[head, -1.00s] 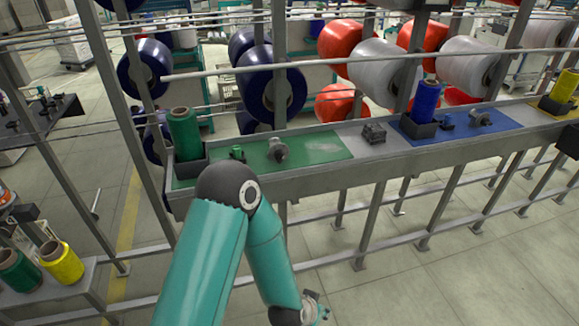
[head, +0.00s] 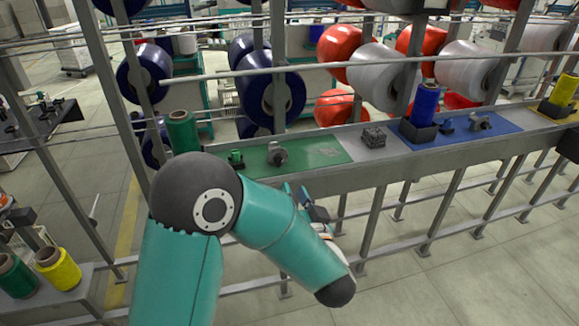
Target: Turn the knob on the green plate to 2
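The green plate (head: 322,152) lies on the left part of the long grey rail. A grey knob (head: 278,155) stands upright on it; I cannot read its setting or any marks from here. A small green part (head: 236,157) sits to the left of the knob. A green bobbin (head: 182,132) stands at the plate's left end, its lower part hidden by my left arm. My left gripper (head: 308,203) shows partly behind my forearm, below and to the right of the knob, in front of the rail and apart from the knob. Its fingers are too hidden to judge. My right gripper is out of view.
A dark block (head: 373,137) sits on the rail between the green plate and the blue plate (head: 475,124). The blue plate carries a blue bobbin (head: 425,105) and another knob (head: 479,123). Metal posts and large spools stand behind the rail. A side shelf holds a yellow bobbin (head: 58,268).

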